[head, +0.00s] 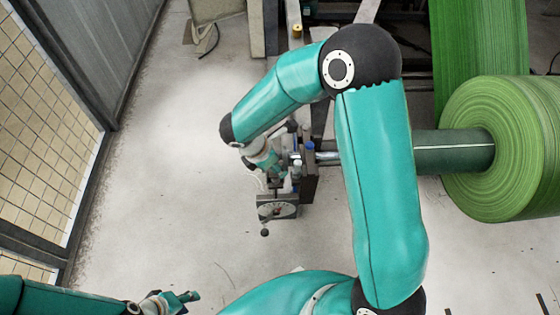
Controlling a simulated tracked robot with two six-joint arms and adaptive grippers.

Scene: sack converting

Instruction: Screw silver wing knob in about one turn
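My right arm reaches up over the scene and bends down to the machine's shaft end. Its gripper (275,168) is at the left side of a dark bracket (309,172) that carries the shaft. The gripper is small and partly overlaps the bracket parts, so its fingers cannot be told apart. I cannot make out the silver wing knob clearly; small bright metal parts show right beside this gripper. My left gripper (185,299) is low at the left, over bare floor and far from the bracket. Whether its fingers are apart is too small to tell.
A dial plate (278,208) with a black ball handle (265,232) is just below the bracket. A large green roll (505,150) sits on a dark green core (450,152) to the right. The floor between is clear.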

